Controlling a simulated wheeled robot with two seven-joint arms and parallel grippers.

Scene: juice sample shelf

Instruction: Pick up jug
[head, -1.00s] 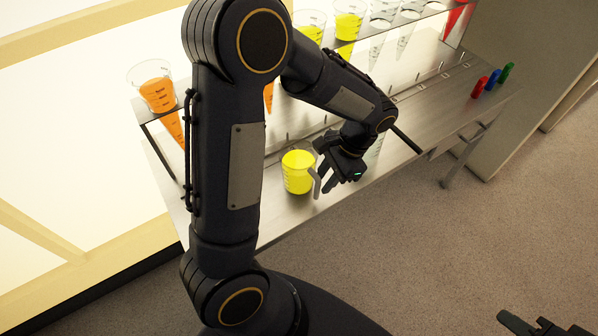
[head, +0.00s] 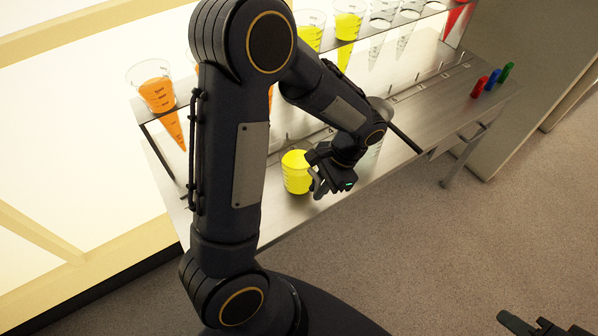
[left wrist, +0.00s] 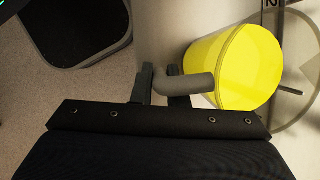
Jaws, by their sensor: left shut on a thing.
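The jug (head: 297,173) holds bright yellow liquid and stands upright on the metal shelf's lower surface. In the left wrist view the yellow jug (left wrist: 235,65) shows at the upper right, with its grey handle (left wrist: 187,84) reaching toward my fingers. My left gripper (head: 318,183) is at the jug's right side, shut on the handle. In the left wrist view my left gripper (left wrist: 163,86) has a dark finger on each side of the handle. My right gripper (head: 540,325) shows only in part at the lower right corner; its jaw state is unclear.
The metal shelf (head: 280,207) has free room at its front left. Above, a rack holds cones with orange (head: 158,95), yellow (head: 347,27) and red liquid, and clear ones (head: 383,20). Red, blue and green items (head: 493,79) stand at the shelf's right end.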

